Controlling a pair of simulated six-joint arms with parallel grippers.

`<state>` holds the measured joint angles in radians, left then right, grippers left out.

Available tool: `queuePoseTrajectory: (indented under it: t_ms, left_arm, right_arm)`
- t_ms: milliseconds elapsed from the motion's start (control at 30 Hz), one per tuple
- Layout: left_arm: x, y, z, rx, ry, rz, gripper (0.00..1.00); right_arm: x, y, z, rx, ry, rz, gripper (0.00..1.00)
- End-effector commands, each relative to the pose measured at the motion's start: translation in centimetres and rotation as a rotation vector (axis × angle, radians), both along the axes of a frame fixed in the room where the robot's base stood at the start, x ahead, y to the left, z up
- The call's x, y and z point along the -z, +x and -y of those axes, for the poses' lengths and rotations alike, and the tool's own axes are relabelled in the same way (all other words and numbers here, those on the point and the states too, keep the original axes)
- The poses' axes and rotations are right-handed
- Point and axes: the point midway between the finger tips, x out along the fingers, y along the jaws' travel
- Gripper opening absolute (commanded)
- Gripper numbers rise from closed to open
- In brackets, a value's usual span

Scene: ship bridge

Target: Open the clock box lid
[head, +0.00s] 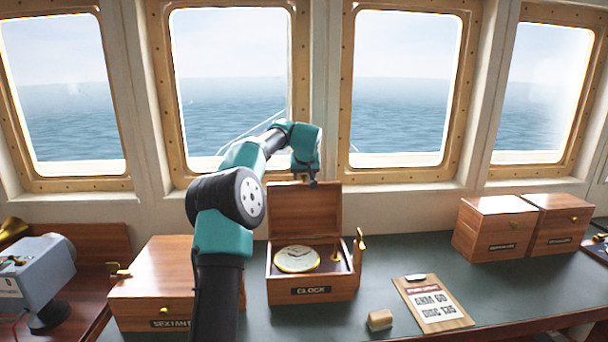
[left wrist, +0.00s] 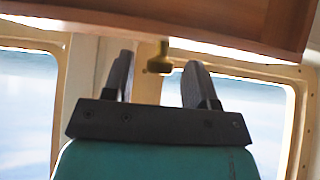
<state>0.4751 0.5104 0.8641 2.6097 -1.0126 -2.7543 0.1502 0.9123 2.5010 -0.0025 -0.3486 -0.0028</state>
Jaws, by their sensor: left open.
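The wooden clock box (head: 312,291), labelled CLOCK, stands on the dark green counter. Its lid (head: 305,213) is up, standing near upright at the back of the box. A round clock with a pale dial (head: 297,259) lies inside. My left gripper (head: 314,183) is at the lid's top edge, partly hidden behind its own wrist. In the left wrist view, the open fingers (left wrist: 160,82) stand on either side of a brass knob (left wrist: 160,58) under the wooden lid (left wrist: 230,25), with gaps between knob and fingers. My right gripper is not in view.
The SEXTANT box (head: 150,290) stands left of the clock box, partly behind my left arm. A clipboard (head: 434,303) and a small tan block (head: 380,320) lie at front right. Two closed wooden boxes (head: 495,225) stand far right. The counter between is clear.

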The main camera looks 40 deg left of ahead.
Motion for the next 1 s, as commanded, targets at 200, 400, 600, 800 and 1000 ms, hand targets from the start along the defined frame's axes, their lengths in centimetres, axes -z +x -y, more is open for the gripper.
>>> queuePoseTrajectory:
  t_ms: [200, 400, 600, 800, 1000]
  left_arm:
    - [-0.5, -0.2, 0.3, 0.000, 0.000, 0.000, 0.52]
    - [-2.6, -1.2, 1.4, 0.001, 0.000, 0.001, 0.52]
    - [-5.7, -2.7, 3.0, 0.002, 0.001, 0.002, 0.52]
    - [-8.8, -4.2, 4.7, 0.001, 0.001, 0.002, 0.52]
    - [-11.8, -5.7, 6.3, 0.000, 0.000, 0.003, 0.52]
  right_arm:
    - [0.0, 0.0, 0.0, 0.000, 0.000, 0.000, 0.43]
    - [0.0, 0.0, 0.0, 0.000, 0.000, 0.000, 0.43]
    - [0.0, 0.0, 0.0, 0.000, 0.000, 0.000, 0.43]
    - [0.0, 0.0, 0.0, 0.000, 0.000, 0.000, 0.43]
    - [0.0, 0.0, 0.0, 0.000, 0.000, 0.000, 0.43]
